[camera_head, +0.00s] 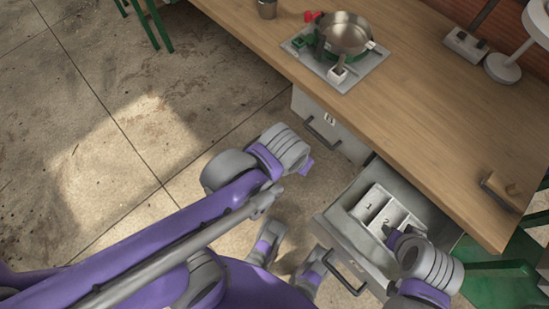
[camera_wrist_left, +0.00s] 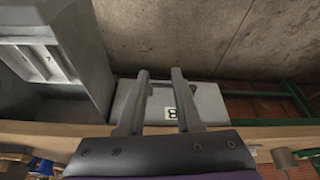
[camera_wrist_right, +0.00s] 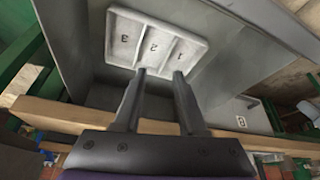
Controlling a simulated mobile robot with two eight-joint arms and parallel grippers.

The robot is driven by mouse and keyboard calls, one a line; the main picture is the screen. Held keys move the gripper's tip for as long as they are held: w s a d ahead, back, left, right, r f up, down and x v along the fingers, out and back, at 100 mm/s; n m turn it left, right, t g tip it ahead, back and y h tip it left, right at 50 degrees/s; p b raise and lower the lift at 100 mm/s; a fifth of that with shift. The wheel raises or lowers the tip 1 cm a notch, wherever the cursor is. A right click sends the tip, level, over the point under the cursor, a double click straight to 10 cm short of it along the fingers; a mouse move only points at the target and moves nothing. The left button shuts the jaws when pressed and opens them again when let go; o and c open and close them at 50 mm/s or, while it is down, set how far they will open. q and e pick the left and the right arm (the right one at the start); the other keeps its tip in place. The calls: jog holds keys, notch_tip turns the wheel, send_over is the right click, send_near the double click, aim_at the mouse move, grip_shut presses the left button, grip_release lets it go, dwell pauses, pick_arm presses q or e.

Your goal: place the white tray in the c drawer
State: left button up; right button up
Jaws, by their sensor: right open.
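The white tray (camera_head: 372,207), with numbered compartments, lies inside the open grey drawer (camera_head: 340,222) at the lower right. The label on the drawer front is too small to read surely. The right wrist view shows the tray (camera_wrist_right: 157,40) with 1, 2 and 3 on it. My right gripper (camera_wrist_right: 158,74) is open and empty, its fingertips at the tray's near edge; contact cannot be told. In the left wrist view my left gripper (camera_wrist_left: 161,72) has its fingers apart with nothing between them, in front of the drawer marked B (camera_wrist_left: 200,103). Part of the tray (camera_wrist_left: 42,62) shows there too.
The wooden tabletop (camera_head: 420,130) overhangs the drawers. Drawer B (camera_head: 325,120) appears shut. The floor at the left is clear.

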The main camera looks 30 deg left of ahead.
pick_arm(q)
jog(key=s+a+n, duration=0.1)
jog(key=s+a, duration=0.3)
jog(key=a, duration=0.3)
jog(key=shift+a+f+t+y, duration=0.25)
jog(key=shift+f+t+y, duration=0.05)
jog(key=shift+t, duration=0.1)
jog(key=shift+r, duration=0.1)
